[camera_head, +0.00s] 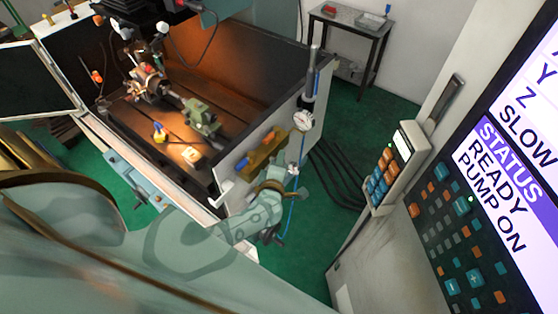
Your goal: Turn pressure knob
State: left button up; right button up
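A round white pressure gauge (303,120) sits on an upright pipe at the machine's right front corner. Just below it is a small pale fitting (293,169) with a blue hose running down; I cannot make out a separate knob. My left arm reaches in from the left, and its gripper (283,183) is close to this fitting, below the gauge. The fingers are small and overlap the fitting, so I cannot tell whether they touch it or are open or shut. My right gripper is not in view.
The open machine enclosure holds an indexing chuck (148,82) and a green tailstock (201,116) on its bed. A keypad box (393,168) and a large control panel (470,235) stand at right. A side table (348,30) is at the back. Green floor lies between.

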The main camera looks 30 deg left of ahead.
pick_arm(q)
jog(key=o, duration=0.3)
jog(key=v, duration=1.6)
jog(key=shift+s+d, duration=0.1)
jog(key=shift+s, duration=0.1)
jog(key=shift+w, duration=0.1)
